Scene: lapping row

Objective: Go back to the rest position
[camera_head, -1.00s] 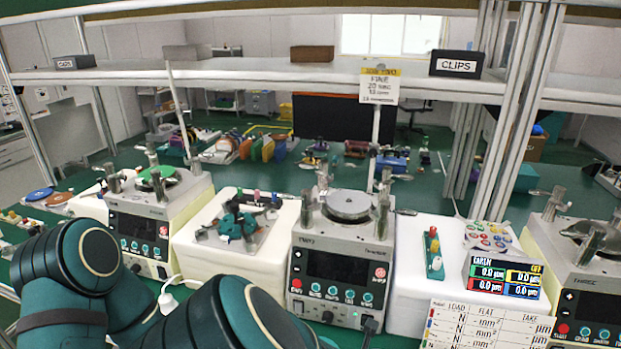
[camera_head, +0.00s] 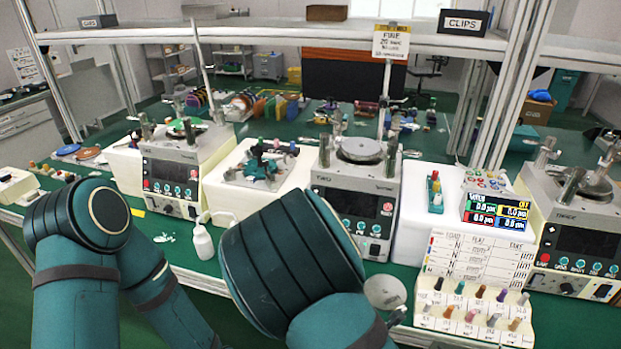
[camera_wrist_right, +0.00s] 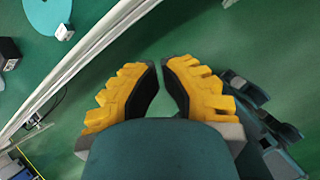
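In the head view my two dark teal arms stand at the front of the green bench, and neither gripper can be made out there. My left gripper is out of frame or hidden. In the right wrist view my right gripper (camera_wrist_right: 160,66) has yellow fingers with black pads. A gap shows between the pads with green floor behind it, and nothing is held. It hangs over the floor, apart from the pale bench edge (camera_wrist_right: 75,62) at the left. My right arm covers part of the bench front in the head view.
Lapping machines stand at left (camera_head: 172,170), middle (camera_head: 355,205) and right (camera_head: 578,235). A white bottle (camera_head: 203,242), a metal disc (camera_head: 385,292) and a rack (camera_head: 478,322) of coloured-topped pieces sit near the front edge. A shelf (camera_head: 270,33) crosses above. Green floor (camera_head: 35,320) is open at lower left.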

